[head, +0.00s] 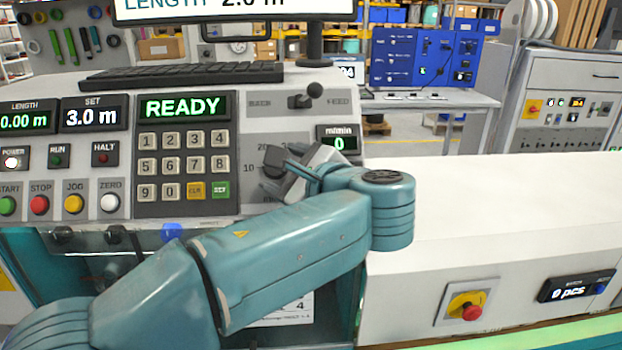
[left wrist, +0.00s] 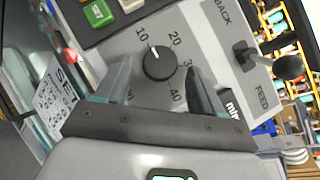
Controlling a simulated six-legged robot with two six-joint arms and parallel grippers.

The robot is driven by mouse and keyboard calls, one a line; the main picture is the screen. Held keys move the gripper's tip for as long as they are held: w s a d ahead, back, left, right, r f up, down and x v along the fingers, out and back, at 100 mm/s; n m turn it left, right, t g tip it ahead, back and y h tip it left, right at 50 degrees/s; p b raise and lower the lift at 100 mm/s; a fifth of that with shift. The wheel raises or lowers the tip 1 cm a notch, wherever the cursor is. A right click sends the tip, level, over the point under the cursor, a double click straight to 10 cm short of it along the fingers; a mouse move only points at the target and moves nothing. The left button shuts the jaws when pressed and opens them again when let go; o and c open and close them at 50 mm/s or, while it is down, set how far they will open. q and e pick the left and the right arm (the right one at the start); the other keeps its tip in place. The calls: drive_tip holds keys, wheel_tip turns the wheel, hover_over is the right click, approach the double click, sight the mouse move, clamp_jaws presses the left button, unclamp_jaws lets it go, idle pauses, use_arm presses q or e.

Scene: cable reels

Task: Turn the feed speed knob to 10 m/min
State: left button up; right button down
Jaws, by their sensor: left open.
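The feed speed knob (left wrist: 159,63) is a round black dial with a white pointer line, on the grey panel in the left wrist view. Its pointer points close to the 10 mark (left wrist: 141,33), slightly toward the 20. The 30 and 40 marks show on its right and lower right. My left gripper (left wrist: 157,72) is open, with one finger on each side of the knob; I cannot tell whether either touches it. The m/min display (head: 338,143) reads 0. My right gripper is not in view.
A BACK/FEED lever (head: 306,98) stands up from the panel above the knob. The keypad (head: 184,165) is to the left, under a READY display (head: 182,107). A keyboard (head: 182,75) lies behind. The white machine top (head: 500,200) to the right is clear.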

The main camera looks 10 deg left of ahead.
use_arm(q)
drive_tip(key=b+v, duration=0.1)
drive_tip(key=v, duration=1.4)
drive_tip(key=shift+s+d, duration=0.2)
drive_tip(key=shift+s, duration=0.1)
